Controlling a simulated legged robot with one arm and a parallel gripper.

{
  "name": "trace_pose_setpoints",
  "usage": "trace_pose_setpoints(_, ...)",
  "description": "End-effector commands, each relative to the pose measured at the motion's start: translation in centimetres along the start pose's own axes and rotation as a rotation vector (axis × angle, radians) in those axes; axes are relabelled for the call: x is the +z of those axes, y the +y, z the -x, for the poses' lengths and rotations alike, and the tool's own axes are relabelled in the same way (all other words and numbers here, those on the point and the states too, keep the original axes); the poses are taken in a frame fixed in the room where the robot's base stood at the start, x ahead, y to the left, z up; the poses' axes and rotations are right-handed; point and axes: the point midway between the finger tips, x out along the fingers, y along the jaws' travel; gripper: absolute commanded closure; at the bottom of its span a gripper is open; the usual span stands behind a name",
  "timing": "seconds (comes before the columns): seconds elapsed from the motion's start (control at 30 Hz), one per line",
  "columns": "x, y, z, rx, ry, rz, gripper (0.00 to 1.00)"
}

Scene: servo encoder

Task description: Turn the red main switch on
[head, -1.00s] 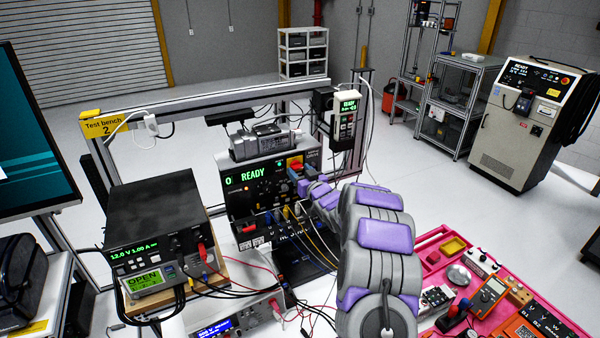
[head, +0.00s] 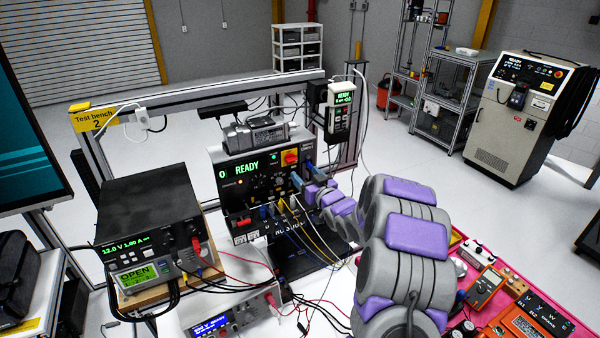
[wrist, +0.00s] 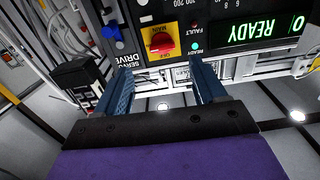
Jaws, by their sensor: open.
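The red main switch (head: 291,157) sits on a yellow plate at the upper right of the black servo drive panel (head: 232,188). In the wrist view the red switch knob (wrist: 161,41) shows at the top, left of the green READY display, with the picture upside down. My gripper (head: 303,177) is just below and right of the switch in the head view. In the wrist view its two blue fingers (wrist: 166,80) are spread apart with nothing between them. The switch lies beyond the fingertips, between their lines, and appears apart from them.
Cables (head: 312,232) run from the panel's lower front across the bench. A power supply (head: 150,225) stands at left. A pendant (head: 340,110) hangs right of the panel. A pink tray (head: 540,300) with instruments lies at right. A blue knob (wrist: 111,32) is near the switch.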

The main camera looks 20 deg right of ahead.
Motion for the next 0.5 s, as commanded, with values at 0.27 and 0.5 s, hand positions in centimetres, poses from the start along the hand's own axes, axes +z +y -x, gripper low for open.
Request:
trace_pose_setpoints(0.27, 0.3, 0.2, 5.5, 0.003, -0.004, -0.003, 0.30)
trace_pose_setpoints(0.5, 0.2, 0.1, 8.5, 0.001, -0.001, -0.001, 0.30)
